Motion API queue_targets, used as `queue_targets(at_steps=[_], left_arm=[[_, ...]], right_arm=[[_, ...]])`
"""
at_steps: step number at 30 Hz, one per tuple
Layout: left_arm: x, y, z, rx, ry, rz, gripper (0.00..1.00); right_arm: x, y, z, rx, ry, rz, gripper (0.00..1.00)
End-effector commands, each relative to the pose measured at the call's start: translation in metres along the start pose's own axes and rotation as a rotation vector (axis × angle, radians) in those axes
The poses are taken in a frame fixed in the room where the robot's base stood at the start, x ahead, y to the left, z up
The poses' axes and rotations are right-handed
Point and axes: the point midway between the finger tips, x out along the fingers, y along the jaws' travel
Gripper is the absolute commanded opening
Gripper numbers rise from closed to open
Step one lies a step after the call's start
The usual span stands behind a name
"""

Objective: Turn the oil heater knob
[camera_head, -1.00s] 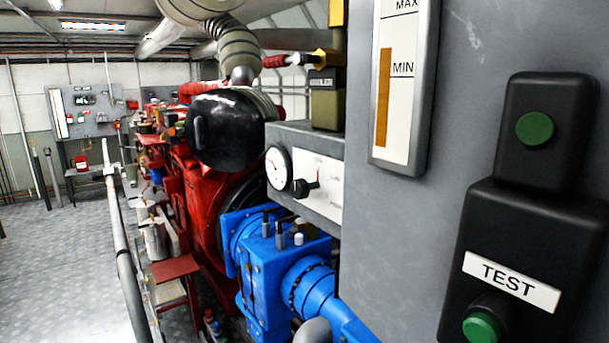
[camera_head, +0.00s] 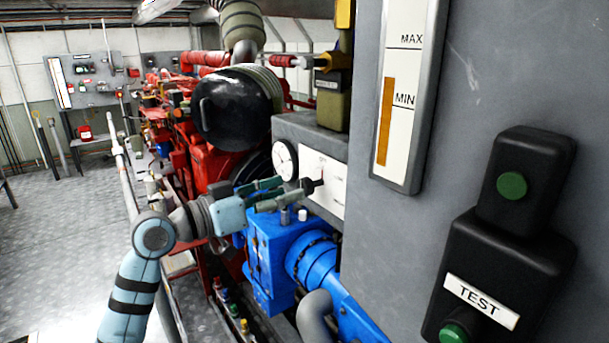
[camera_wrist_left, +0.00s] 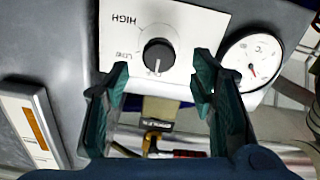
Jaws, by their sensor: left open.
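The oil heater knob (camera_head: 308,186) is a dark round dial on a white panel (camera_head: 334,184) on the side of a grey box, right of a round gauge. In the left wrist view the knob (camera_wrist_left: 158,54) appears upside down, with HIGH and LOW marks beside it and its white line pointing to the lower edge of the picture. My left gripper (camera_head: 283,192) is open, its green fingers extended toward the knob. In the left wrist view the gripper (camera_wrist_left: 160,72) has one finger on each side of the knob; contact is not visible. My right gripper is not in view.
The round gauge (camera_wrist_left: 252,62) is close to one finger. A blue pump (camera_head: 270,255) lies below the arm, and the red engine (camera_head: 205,165) behind it. A grey cabinet with a level gauge (camera_head: 402,95) and TEST button box (camera_head: 490,275) fills the right side.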

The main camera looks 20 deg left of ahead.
Motion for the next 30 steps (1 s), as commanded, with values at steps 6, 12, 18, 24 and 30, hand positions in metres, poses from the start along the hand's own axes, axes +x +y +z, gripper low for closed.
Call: queue_targets(at_steps=[6,12,18,24,30], left_arm=[[0.044,0.000,-0.002,-0.003,0.002,0.000,0.51],[0.057,-0.001,0.001,0.000,-0.001,-0.002,0.51],[0.056,-0.001,0.001,0.001,-0.001,-0.002,0.49],[0.056,-0.001,0.001,0.000,0.000,-0.002,0.17],[0.056,-0.001,0.001,0.002,0.000,-0.002,0.02]], right_arm=[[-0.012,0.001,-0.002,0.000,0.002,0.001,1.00],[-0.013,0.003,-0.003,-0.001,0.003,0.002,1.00],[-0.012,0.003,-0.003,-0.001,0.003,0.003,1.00],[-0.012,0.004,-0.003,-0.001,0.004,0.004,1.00],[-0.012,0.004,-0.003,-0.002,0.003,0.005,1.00]])
